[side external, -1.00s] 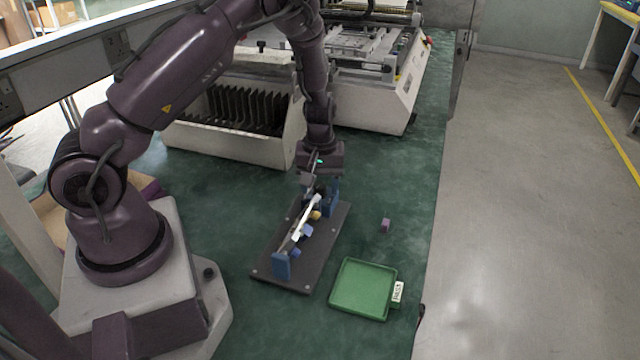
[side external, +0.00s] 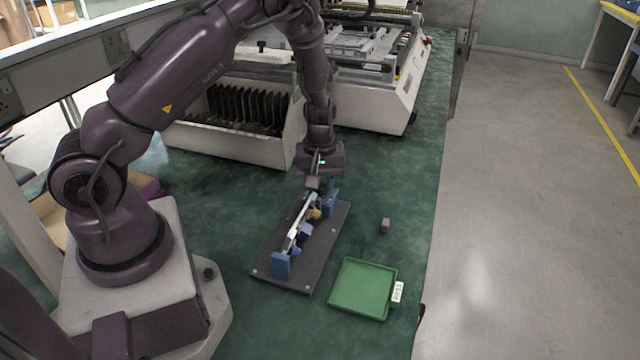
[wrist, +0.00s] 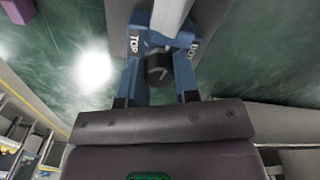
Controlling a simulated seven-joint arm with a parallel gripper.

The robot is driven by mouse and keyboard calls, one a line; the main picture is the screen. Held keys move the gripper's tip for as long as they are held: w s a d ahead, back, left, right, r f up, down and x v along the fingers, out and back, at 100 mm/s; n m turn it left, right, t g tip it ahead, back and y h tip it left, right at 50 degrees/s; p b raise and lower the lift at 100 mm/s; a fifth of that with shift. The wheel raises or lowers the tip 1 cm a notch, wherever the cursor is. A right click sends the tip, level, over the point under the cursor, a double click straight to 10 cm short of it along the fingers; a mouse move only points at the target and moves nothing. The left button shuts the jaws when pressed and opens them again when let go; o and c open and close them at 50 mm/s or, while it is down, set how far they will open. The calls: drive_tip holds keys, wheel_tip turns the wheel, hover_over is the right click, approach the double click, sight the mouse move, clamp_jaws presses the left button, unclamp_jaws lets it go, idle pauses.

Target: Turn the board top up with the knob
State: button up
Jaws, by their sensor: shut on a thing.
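The board (side external: 297,228) is held between two blue end posts on a dark base plate (side external: 325,245). It stands tilted, nearly edge-on in the side view, with blue and yellow parts on its right side. The near post (side external: 281,265) is clear of my arm. My gripper (side external: 322,191) is at the far post (side external: 331,204), and the knob is hidden there in the side view. In the wrist view, my gripper (wrist: 157,75) is shut around the dark round knob (wrist: 157,64). Labels reading TOP and, partly hidden, BOT show on the blue post on either side of the knob.
A green tray (side external: 345,309) with a small white label lies right of the base plate. A small purple block (side external: 385,226) lies on the green bench beyond it. A white bin with dark upright slots (side external: 225,140) and a machine (side external: 375,95) stand behind.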

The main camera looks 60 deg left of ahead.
drive_tip(key=n, duration=1)
drive_tip(key=shift+n, duration=0.3)
idle(0.4)
drive_tip(key=o, duration=0.9)
drive_tip(key=shift+s, duration=0.1)
drive_tip(key=shift+r, duration=4.15)
